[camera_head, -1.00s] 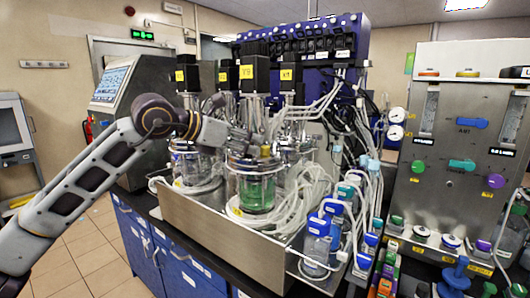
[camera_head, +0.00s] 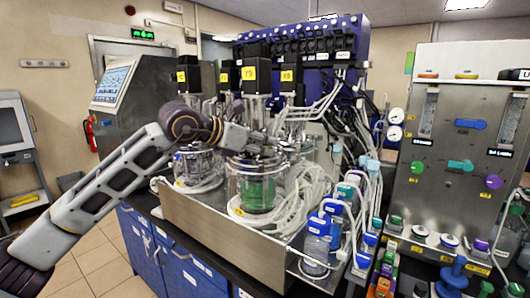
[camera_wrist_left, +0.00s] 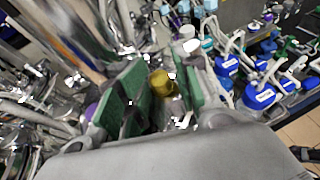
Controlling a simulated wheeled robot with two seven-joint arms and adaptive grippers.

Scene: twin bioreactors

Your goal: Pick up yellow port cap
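The yellow port cap (camera_wrist_left: 162,83) shows in the left wrist view between the two green finger pads of my left gripper. A narrow gap shows at its side, and the fingers look spread rather than closed on it. In the head view my left gripper (camera_head: 258,140) is over the lid of the front glass vessel (camera_head: 257,190), which holds green liquid. The cap cannot be made out there, with the gripper over that part of the lid. My right gripper is in neither view.
Black motors (camera_head: 257,75) stand above the vessels. Tubing crowds the steel tray (camera_head: 215,225) to the right. Blue-capped bottles (camera_head: 318,228) stand at its front right. A steel control panel (camera_head: 455,150) stands on the right.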

